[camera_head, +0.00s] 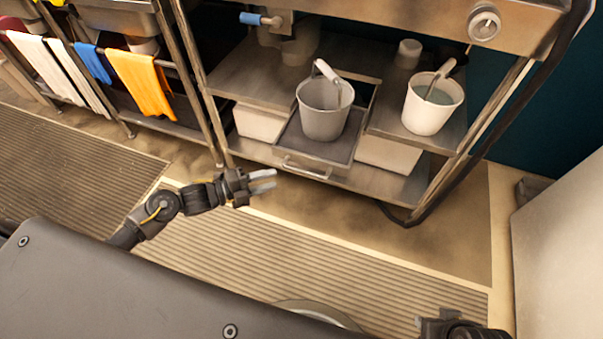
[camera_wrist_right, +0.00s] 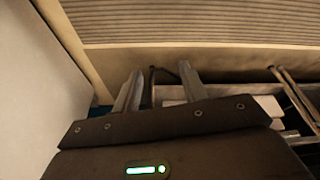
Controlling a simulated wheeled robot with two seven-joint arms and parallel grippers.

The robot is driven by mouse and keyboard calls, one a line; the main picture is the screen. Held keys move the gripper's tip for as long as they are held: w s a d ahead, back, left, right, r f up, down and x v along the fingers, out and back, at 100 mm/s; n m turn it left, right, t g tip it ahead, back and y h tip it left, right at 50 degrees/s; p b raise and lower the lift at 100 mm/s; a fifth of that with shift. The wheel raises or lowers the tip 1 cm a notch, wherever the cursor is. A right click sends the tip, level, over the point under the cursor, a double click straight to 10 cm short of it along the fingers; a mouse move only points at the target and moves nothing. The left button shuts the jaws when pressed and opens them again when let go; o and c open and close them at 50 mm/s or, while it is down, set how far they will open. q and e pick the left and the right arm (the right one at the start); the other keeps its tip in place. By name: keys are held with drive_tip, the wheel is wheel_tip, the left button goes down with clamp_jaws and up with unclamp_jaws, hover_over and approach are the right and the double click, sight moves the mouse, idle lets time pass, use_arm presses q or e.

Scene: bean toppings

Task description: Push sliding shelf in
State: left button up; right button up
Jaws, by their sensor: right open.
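The sliding shelf (camera_head: 293,146) is a dark tray with a metal front handle (camera_head: 305,171), low under the steel counter. It appears to stick out in front of the shelf surfaces on either side. A grey bucket (camera_head: 324,119) with a raised handle stands upright on it. My left gripper (camera_head: 264,180) is to the left of the shelf's handle in the picture, apart from it, with its fingers spread and empty. My right gripper shows only partly at the bottom right of the head view (camera_head: 428,324). In the right wrist view its fingers (camera_wrist_right: 157,88) are apart and empty.
A white bucket (camera_head: 428,112) with liquid stands on the shelf to the right. A rack with hanging towels (camera_head: 140,82) is at the upper left. Ribbed mats (camera_head: 330,258) cover the floor. A pale cabinet (camera_head: 560,245) stands at the right.

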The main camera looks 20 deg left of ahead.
sight(301, 170)
use_arm(q)
drive_tip(key=shift+b+x, duration=0.45)
drive_tip(key=shift+x, duration=4.95)
use_arm(e)
drive_tip(key=shift+w+a+r+n+t+y, duration=0.15)
drive_tip(key=shift+w+a+t, duration=0.2)
drive_tip(key=shift+w, duration=0.25)
drive_tip(key=shift+w+a+r+n+t+y, duration=0.1)
drive_tip(key=shift+w+a+t, duration=0.25)
drive_tip(key=shift+w, duration=0.2)
drive_tip(key=shift+w+a+r+n+t+y, duration=0.15)
drive_tip(key=shift+w+a+t, duration=0.2)
drive_tip(key=shift+w, duration=0.25)
use_arm(q)
clamp_jaws()
